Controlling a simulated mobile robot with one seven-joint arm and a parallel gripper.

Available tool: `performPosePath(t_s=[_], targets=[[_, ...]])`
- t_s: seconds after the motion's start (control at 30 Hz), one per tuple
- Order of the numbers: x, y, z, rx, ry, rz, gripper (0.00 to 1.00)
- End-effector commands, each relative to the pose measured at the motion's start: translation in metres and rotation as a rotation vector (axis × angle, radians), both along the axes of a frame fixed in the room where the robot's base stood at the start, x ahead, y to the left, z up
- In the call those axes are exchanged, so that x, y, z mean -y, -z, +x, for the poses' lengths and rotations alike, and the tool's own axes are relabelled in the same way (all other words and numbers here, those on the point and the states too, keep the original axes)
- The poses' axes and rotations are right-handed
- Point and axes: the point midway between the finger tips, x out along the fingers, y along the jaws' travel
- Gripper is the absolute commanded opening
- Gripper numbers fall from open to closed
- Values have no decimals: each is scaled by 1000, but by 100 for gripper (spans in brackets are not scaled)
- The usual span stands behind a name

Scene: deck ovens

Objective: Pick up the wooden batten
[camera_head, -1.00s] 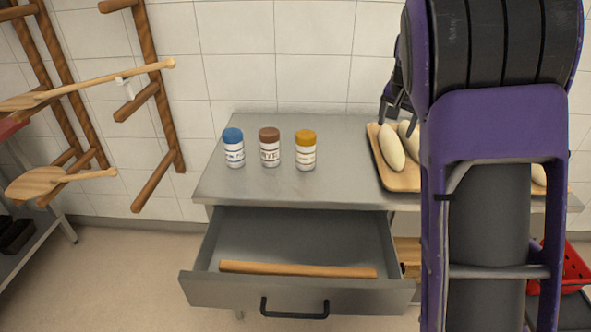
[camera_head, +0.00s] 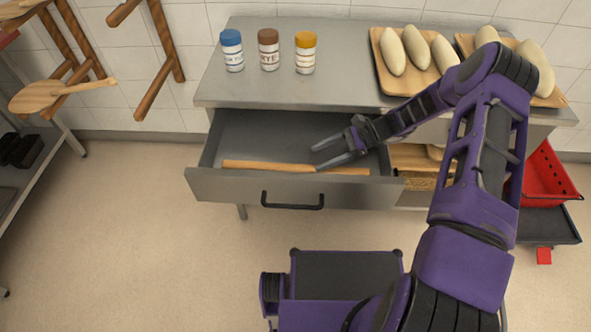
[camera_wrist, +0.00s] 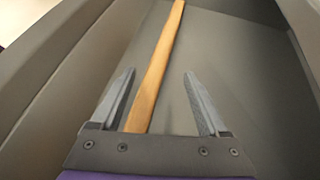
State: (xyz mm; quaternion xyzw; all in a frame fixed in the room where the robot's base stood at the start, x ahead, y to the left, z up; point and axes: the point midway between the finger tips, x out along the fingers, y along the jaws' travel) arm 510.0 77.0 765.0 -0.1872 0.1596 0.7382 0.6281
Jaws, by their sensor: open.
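The wooden batten (camera_head: 268,166) is a long, thin piece of wood lying along the front of the open drawer (camera_head: 232,186). In the wrist view the batten (camera_wrist: 157,68) runs from between my fingers away to the far end of the drawer. My gripper (camera_head: 314,158) is inside the drawer, over the right part of the batten, and hides a little of it. In the wrist view my gripper (camera_wrist: 158,88) is open, with a finger on either side of the batten, nearer the left one. Neither finger clearly touches it.
The drawer's front wall with a dark handle (camera_head: 292,205) is close to the batten. On the metal table (camera_head: 340,85) stand a blue-lidded jar (camera_head: 232,51), a brown-lidded jar (camera_head: 268,50) and a yellow-lidded jar (camera_head: 305,54). Dough loaves (camera_head: 392,51) lie on boards at right.

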Motion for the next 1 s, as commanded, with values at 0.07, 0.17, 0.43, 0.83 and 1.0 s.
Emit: performPosePath(t_s=[0.07,0.17,0.43,0.83,1.0], targets=[[-8,4,-1,-3,0,3,78],[-17,9,-3,-3,-1,2,78],[-44,21,-7,-2,-4,1,78],[-64,33,-9,1,-1,-2,76],[-63,33,-9,1,-1,-3,45]])
